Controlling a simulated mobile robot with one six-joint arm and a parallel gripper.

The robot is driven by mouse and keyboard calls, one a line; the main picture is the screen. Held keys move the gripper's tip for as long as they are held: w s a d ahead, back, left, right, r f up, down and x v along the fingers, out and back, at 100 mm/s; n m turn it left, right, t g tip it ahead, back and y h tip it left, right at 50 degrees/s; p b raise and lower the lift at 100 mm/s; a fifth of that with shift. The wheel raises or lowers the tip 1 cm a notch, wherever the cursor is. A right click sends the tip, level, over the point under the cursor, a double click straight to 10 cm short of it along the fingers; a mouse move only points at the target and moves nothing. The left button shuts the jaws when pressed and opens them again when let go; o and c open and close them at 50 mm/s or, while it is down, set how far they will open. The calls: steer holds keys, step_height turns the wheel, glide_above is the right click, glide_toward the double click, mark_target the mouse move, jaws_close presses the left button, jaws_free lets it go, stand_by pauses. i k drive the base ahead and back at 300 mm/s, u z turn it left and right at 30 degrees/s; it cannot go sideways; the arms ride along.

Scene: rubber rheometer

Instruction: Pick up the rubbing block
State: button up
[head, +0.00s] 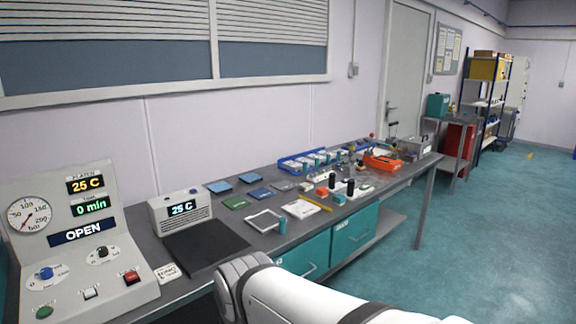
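I cannot tell for sure which item is the rubbing block. Several small things stand mid-bench that might include it: a small orange block (322,191), a small teal block (340,199) and a teal cylinder-like piece (282,226) near the front edge. Two dark upright pieces (350,187) stand close by. They are all too small to make out in detail. My white arm crosses the bottom of the head view, in front of the bench. My gripper is not in view.
The long grey bench (240,215) also carries a control panel (80,240) reading OPEN, a display box (181,210), a black mat (205,250), flat sheets (236,202), a blue tray (300,165) and an orange tray (382,163). The teal floor (480,240) at right is clear.

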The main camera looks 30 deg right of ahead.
mark_target(361, 167)
steer(key=z, duration=1.75)
steer(key=k, duration=0.45)
steer(key=z, duration=0.9)
steer(key=k, duration=0.95)
steer(key=z, duration=0.6)
steer(key=i, duration=1.1)
steer(key=u, duration=0.35)
steer(key=i, duration=1.6)
steer(key=u, duration=0.4)
steer(key=i, duration=1.55)
steer(key=u, duration=0.25)
